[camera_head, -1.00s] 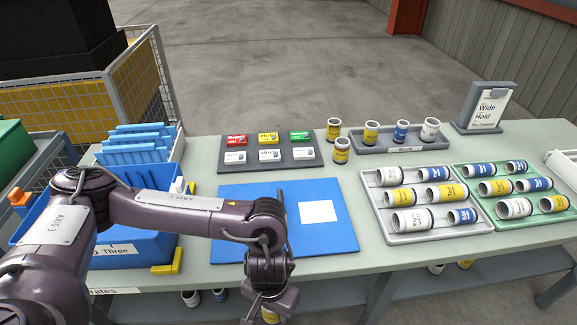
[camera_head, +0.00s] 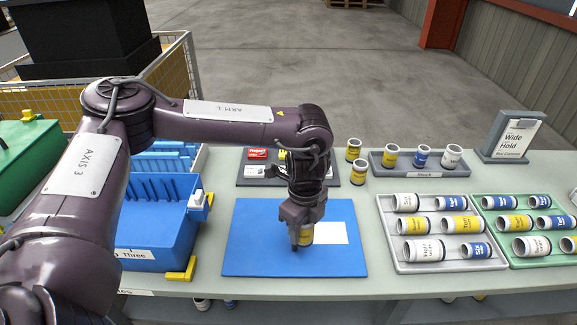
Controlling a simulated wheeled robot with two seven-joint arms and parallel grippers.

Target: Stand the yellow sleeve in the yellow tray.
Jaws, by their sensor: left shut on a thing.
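My left gripper (camera_head: 299,240) is shut on a yellow sleeve (camera_head: 307,235), low over the blue mat (camera_head: 250,262) and left of its white square. The jaws hide part of the sleeve, and I cannot tell whether it touches the mat. I see no yellow tray; the trays in view are a pale grey one (camera_head: 450,266) and a green one (camera_head: 495,258), each with several yellow, blue and white sleeves lying in it. Two other yellow sleeves stand on the table, one (camera_head: 359,174) in front of the other (camera_head: 353,150). My right gripper is not in view.
A grey stock rack (camera_head: 415,171) holds several standing sleeves at the back. A dark board (camera_head: 247,181) with small boxes is behind my gripper. A blue bin (camera_head: 155,235) stands at the left, a sign (camera_head: 512,138) at the back right. A bare strip lies between mat and grey tray.

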